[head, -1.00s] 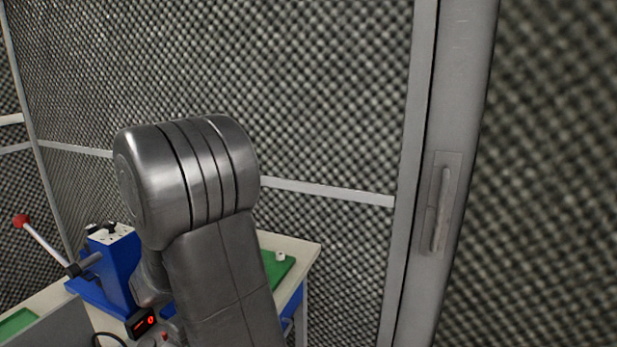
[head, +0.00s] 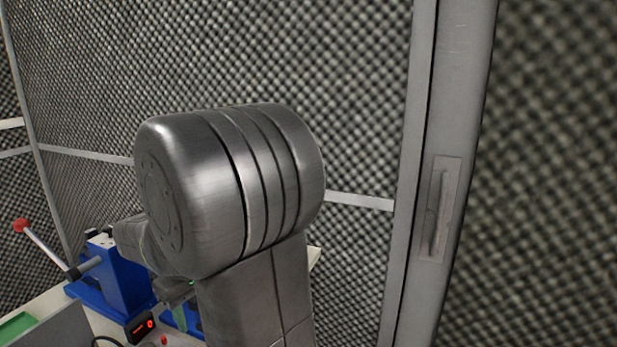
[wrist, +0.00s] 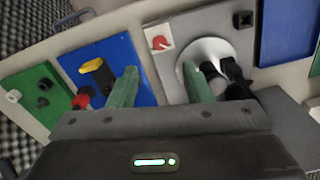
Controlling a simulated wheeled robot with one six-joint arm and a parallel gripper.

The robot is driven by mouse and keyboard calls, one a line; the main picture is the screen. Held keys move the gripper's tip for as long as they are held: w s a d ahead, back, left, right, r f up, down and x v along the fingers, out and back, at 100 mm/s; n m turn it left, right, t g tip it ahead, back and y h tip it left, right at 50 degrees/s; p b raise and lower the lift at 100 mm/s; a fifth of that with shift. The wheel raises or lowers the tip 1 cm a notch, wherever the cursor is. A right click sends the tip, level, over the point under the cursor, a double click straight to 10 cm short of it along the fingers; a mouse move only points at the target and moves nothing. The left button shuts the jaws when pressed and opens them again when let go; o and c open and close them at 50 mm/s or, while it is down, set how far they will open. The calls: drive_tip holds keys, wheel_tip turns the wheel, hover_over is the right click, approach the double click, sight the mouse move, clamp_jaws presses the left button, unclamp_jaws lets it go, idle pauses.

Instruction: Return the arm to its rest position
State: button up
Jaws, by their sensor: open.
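My arm's large metal joint fills the middle of the head view and hides much of the bench behind it. My gripper (wrist: 162,92) shows in the wrist view with its two green fingers spread apart. Nothing is held between them. The fingers hang over the bench, with a blue panel (wrist: 127,52) behind the left one and a grey panel with a white disc (wrist: 212,50) behind the right one. In the head view the gripper is mostly hidden behind the arm.
A blue press (head: 115,281) with a red-knobbed lever (head: 21,225) stands at the left. A small red display (head: 141,327) is in front of it. A green panel (wrist: 33,100) carries small blocks. Foam walls surround the bench; a door handle (head: 436,215) is at right.

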wheel_tip(320, 180, down, 11)
drive_tip(key=shift+r, duration=0.15)
drive_tip(key=shift+f, duration=0.3)
drive_tip(key=m, duration=0.4)
drive_tip(key=shift+r+m, duration=0.1)
drive_tip(key=shift+m, duration=0.3)
drive_tip(key=m+p, duration=0.1)
drive_tip(key=m, duration=0.3)
drive_tip(key=shift+a+m, duration=0.1)
drive_tip(key=shift+m, duration=0.2)
drive_tip(key=m+p, duration=0.1)
drive_tip(key=m, duration=0.7)
drive_tip(key=shift+p, duration=0.4)
drive_tip(key=shift+m, duration=0.3)
